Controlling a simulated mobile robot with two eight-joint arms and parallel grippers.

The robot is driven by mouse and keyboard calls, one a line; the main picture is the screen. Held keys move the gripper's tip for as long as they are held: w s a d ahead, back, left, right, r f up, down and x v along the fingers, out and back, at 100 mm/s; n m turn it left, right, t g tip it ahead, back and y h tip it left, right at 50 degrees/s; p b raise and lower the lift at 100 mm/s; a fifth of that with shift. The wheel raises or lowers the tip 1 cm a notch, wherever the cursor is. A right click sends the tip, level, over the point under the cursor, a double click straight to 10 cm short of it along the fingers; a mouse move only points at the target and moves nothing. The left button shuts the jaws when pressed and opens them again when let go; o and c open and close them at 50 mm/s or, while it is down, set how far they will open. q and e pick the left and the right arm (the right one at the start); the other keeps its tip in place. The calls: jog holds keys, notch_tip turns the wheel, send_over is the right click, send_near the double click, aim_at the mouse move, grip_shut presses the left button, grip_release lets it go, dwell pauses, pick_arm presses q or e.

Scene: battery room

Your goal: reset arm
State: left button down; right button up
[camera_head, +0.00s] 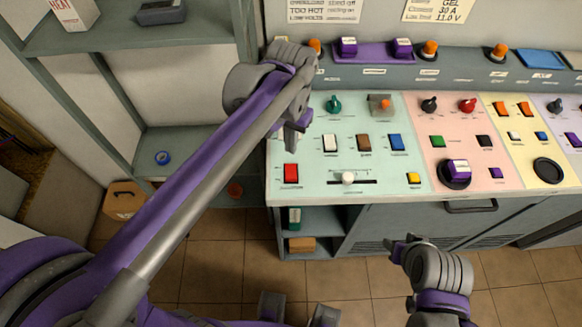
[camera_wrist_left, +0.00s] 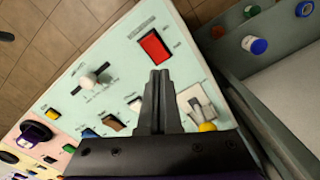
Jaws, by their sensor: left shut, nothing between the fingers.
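My left arm crosses the head view from the lower left. Its gripper (camera_head: 293,137) hangs over the left end of the green panel (camera_head: 315,190), above the red rocker switch (camera_head: 291,173). In the left wrist view the two dark fingers (camera_wrist_left: 160,78) are together with nothing between them. Their tips point toward the red switch (camera_wrist_left: 154,46), and they look apart from it. My right gripper (camera_head: 402,244) is low in front of the console, over the floor; its finger gap is too small to judge.
The console has several switches, a white slider knob (camera_head: 347,178) and a purple block (camera_head: 459,168) on a dark round pad. A grey shelf unit (camera_head: 190,150) with a blue tape roll (camera_head: 162,158) stands left. A drawer handle (camera_head: 470,206) projects from the front. Tiled floor lies ahead.

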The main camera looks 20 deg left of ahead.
dwell(0.5)
pick_arm(q)
jog(key=s+a+f+t, duration=0.1)
jog(key=s, duration=0.1)
jog(key=s+a+f+n+t, duration=0.1)
jog(key=s, duration=0.2)
jog(key=s+a+f, duration=0.1)
jog(key=s+a, duration=0.1)
jog(key=s, duration=0.1)
jog(key=shift+n+t, duration=0.3)
jog(key=shift+t, duration=0.1)
jog(key=s+a+f+n+t, duration=0.1)
jog(key=s+a+f+t, duration=0.1)
jog(key=s+f, duration=0.3)
jog(key=shift+s+a+f+t+p, duration=0.15)
jog(key=shift+s+a+t+p, duration=0.2)
jog(key=shift+s, duration=0.25)
